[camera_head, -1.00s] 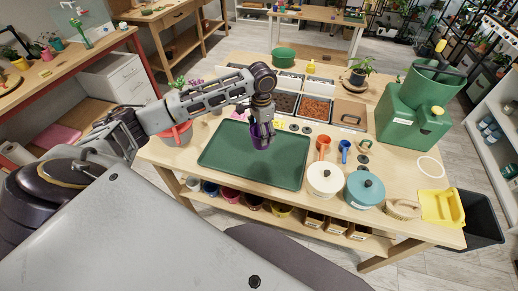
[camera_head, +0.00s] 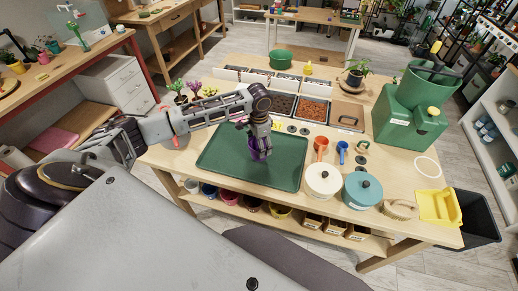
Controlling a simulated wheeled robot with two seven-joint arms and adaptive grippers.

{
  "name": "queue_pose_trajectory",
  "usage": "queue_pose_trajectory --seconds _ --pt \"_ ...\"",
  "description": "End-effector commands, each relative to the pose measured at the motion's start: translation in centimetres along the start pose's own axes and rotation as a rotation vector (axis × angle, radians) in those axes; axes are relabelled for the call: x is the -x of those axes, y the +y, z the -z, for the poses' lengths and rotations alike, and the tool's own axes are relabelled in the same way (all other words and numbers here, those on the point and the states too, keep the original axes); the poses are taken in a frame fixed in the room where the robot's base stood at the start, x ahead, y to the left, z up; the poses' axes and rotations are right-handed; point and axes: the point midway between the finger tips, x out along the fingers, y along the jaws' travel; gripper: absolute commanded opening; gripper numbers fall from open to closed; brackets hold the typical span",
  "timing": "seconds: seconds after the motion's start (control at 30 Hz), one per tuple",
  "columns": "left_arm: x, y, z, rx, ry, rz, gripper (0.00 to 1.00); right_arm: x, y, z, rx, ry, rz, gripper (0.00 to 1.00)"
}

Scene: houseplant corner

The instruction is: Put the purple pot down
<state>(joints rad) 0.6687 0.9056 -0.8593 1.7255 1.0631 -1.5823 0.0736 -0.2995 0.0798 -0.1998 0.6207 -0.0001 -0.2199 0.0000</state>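The purple pot (camera_head: 254,146) is over the green tray (camera_head: 226,172) on the wooden table, near the tray's back right part. My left gripper (camera_head: 260,151) comes down from above and its fingers are around the pot, hiding much of it. The pot looks upright. I cannot tell whether its base touches the tray. My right gripper is not in view.
Bins of soil and pebbles (camera_head: 314,110) stand behind the tray. A white lidded pot (camera_head: 323,182), a teal lidded pot (camera_head: 362,190) and an orange scoop (camera_head: 320,146) are to its right. The tray's front and left are clear.

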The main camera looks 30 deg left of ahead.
Motion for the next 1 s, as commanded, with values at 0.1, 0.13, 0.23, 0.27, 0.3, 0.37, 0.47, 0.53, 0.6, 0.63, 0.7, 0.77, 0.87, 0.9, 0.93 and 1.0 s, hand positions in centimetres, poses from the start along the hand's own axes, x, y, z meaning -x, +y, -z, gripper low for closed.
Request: queue_pose_trajectory --seconds 0.1,0.13,0.23,0.27,0.3,0.37,0.47,0.53,0.6,0.63,0.7,0.77,0.87,0.9,0.93,1.0 --pt "-1.5 0.1 0.0 0.0 -0.002 -0.002 0.52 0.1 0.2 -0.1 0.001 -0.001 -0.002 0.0" --pt "-1.8 0.1 0.0 0.0 -0.002 -0.001 0.52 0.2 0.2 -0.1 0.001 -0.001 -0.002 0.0" --pt "-2.6 0.0 -0.1 -0.001 -0.001 0.0 0.52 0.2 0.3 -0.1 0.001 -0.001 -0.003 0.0" --pt "-2.7 0.0 0.0 -0.001 -0.001 0.0 0.52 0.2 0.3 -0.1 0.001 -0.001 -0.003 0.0" --pt "-2.8 0.0 0.0 -0.001 -0.001 0.0 0.52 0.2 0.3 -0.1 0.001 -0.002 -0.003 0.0" --pt "-2.8 0.0 0.0 -0.001 0.0 0.0 0.52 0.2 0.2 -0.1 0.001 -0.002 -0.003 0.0" --pt "-2.8 0.0 0.0 -0.001 -0.001 0.0 0.52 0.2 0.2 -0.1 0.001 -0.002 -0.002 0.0" --pt "-2.8 0.0 0.0 -0.001 -0.001 0.0 0.52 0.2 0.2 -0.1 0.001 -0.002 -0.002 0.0" --pt "-2.8 0.0 0.0 -0.001 -0.001 0.0 0.52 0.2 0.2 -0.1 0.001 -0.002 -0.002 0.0" --pt "-2.9 0.0 -0.1 -0.001 -0.001 0.0 0.52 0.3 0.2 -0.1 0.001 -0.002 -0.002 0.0" --pt "-3.0 0.0 -0.1 -0.001 -0.001 0.0 0.52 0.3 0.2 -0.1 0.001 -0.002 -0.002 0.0" --pt "-3.0 0.0 -0.1 -0.001 -0.001 0.0 0.8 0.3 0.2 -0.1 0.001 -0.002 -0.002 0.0" --pt "-3.0 0.0 -0.1 -0.001 -0.001 0.0 0.92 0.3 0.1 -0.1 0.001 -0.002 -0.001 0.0" --pt "-3.0 0.0 -0.1 -0.001 -0.001 0.0 0.97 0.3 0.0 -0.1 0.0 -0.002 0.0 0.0" --pt "-3.0 0.0 -0.1 -0.001 -0.001 0.0 0.97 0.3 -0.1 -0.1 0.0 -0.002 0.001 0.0" --pt "-3.0 0.0 -0.1 -0.001 -0.001 0.0 0.97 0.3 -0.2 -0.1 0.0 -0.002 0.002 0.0"
